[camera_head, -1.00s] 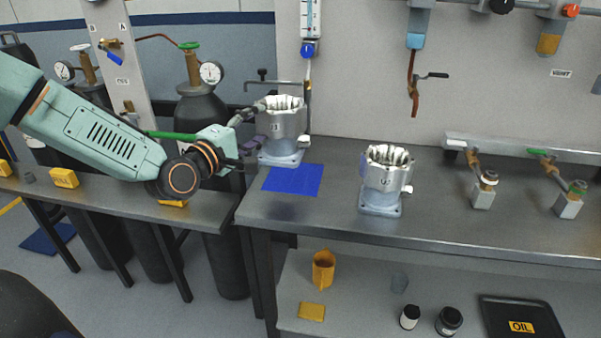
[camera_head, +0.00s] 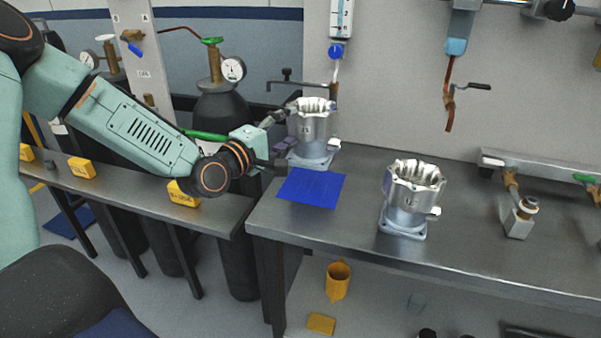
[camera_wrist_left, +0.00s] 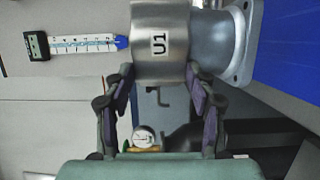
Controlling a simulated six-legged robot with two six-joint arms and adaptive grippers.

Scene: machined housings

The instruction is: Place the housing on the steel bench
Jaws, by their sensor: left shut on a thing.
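A silver machined housing (camera_head: 311,130) with a square base flange stands upright at the back left of the steel bench (camera_head: 470,260), just behind a blue mat (camera_head: 312,188). My left gripper (camera_head: 284,128) is shut on its side; the fingers (camera_wrist_left: 160,90) close around its body in the wrist view, where the housing (camera_wrist_left: 160,45) carries the label U1. I cannot tell whether its base touches the bench. A second, similar housing (camera_head: 411,200) stands on the bench to the right, apart from my gripper. My right gripper is not in view.
Valve fittings (camera_head: 520,217) stand on the bench at right, and a pipe with a lever (camera_head: 450,105) hangs at the back wall. The bench between the two housings is clear.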

